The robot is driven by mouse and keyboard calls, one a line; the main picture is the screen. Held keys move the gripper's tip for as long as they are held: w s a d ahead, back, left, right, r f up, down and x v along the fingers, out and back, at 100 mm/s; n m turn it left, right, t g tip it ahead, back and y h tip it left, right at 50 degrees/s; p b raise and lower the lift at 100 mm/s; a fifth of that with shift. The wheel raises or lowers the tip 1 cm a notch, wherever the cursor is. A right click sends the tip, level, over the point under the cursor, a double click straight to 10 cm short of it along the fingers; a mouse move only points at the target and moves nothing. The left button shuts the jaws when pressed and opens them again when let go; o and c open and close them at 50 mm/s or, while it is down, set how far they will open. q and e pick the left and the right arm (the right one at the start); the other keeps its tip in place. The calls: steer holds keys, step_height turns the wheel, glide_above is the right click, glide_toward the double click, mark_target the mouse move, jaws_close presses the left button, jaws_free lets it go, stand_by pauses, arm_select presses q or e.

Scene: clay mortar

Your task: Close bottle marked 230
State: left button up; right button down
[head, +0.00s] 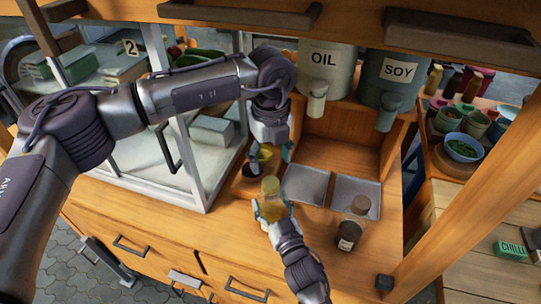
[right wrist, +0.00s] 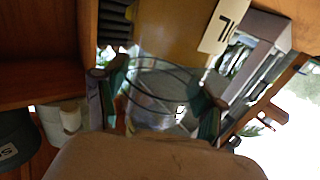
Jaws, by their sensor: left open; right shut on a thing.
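A clear bottle with a yellowish upper part (head: 270,188) stands at the counter's front edge in the head view. My right gripper (head: 272,208) comes from below and is shut around its lower body. The right wrist view shows clear glass (right wrist: 165,95) between its two fingers (right wrist: 158,98). My left gripper (head: 269,154) points down just behind this bottle, open, with a small yellow thing (head: 265,153) at its fingers. I cannot tell whether they touch. No 230 marking is readable.
Two metal trays (head: 305,184) lie in the counter behind the bottles. OIL (head: 324,70) and SOY (head: 396,80) dispensers stand above them. A glass cabinet (head: 190,160) is on the left, a wooden post (head: 465,205) on the right. A small dark cup (head: 252,170) sits beside the left gripper.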

mark_target(270, 182)
arm_select(q)
step_height(270, 182, down, 8)
steer(key=shift+r, duration=0.2)
steer(key=shift+c, duration=0.2)
